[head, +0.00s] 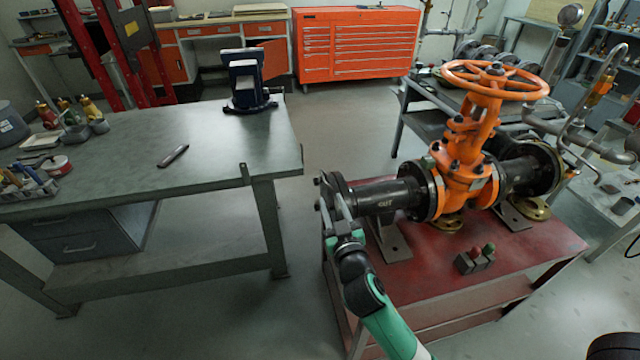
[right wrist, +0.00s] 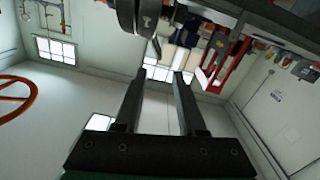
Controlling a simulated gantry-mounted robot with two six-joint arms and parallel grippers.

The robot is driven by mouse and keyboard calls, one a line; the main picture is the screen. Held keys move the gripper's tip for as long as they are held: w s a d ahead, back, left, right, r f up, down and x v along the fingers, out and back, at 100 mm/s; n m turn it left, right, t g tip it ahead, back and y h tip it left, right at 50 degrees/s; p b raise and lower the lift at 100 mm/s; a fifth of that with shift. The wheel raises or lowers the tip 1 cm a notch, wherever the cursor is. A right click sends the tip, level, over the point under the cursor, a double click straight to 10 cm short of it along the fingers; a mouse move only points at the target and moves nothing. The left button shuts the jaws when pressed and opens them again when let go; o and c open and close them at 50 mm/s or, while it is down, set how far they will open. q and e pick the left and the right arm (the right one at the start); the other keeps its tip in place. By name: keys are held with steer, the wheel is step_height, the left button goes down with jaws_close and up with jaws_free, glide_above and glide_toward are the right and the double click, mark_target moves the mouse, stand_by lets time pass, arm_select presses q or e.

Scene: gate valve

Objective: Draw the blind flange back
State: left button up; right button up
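The blind flange (head: 329,188) is a dark disc at the left end of the black pipe (head: 385,196), which joins the orange gate valve (head: 463,176). In the right wrist view dark round flange edges (right wrist: 127,14) show at the top, past the fingertips. My right gripper (head: 333,206) reaches up to the flange end from below. In the right wrist view its two fingers (right wrist: 160,74) are apart with a gap between them. A thin dark piece shows near the gap; I cannot tell whether it touches a finger. My left gripper is not in view.
The valve assembly stands on a red bench (head: 432,262), with small blocks (head: 475,259) at its front. A grey workbench (head: 215,130) with a dark vise (head: 247,82) stands to the left. Open floor (head: 305,150) lies between the benches. The orange handwheel (head: 495,78) tops the valve.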

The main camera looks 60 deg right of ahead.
mark_target(325, 182)
steer(key=b+x, duration=0.3)
steer(key=x, duration=0.8)
steer(key=shift+w+d, duration=0.1)
steer(key=shift+d, duration=0.05)
jaws_close()
steer(key=shift+f, duration=0.1)
stand_by(0.8)
